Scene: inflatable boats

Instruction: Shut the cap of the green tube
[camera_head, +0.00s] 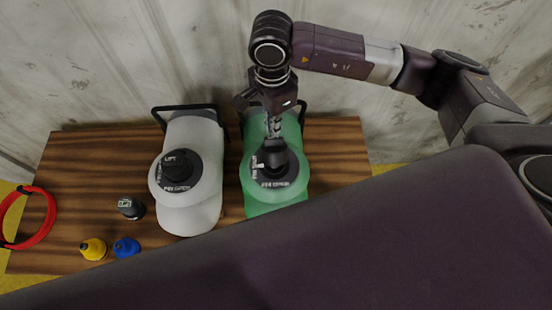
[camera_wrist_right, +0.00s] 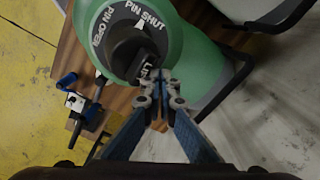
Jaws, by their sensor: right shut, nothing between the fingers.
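The green tube (camera_head: 262,205) lies on the wooden table, right of the grey-white tube (camera_head: 200,215). Its dark round valve cap (camera_head: 285,180) shows in the right wrist view with a black knob (camera_wrist_right: 128,48) in the middle. White lettering there reads "PIN SHUT", "PIN OPEN" and "LIFT", and a white pointer mark lies near "PIN SHUT". My right gripper (camera_head: 273,138) hangs above the cap. In the right wrist view its fingertips (camera_wrist_right: 160,80) are together and empty, close beside the "LIFT" lettering. I cannot tell whether they touch the knob. My left gripper is not in view.
The grey-white tube has its own dark cap (camera_head: 178,172). A dark small device (camera_head: 130,208), a yellow pump nozzle (camera_head: 94,248) and a blue one (camera_head: 126,247) stand at the table's left. A red ring (camera_head: 40,235) lies at the far left edge. A pale wall is behind.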

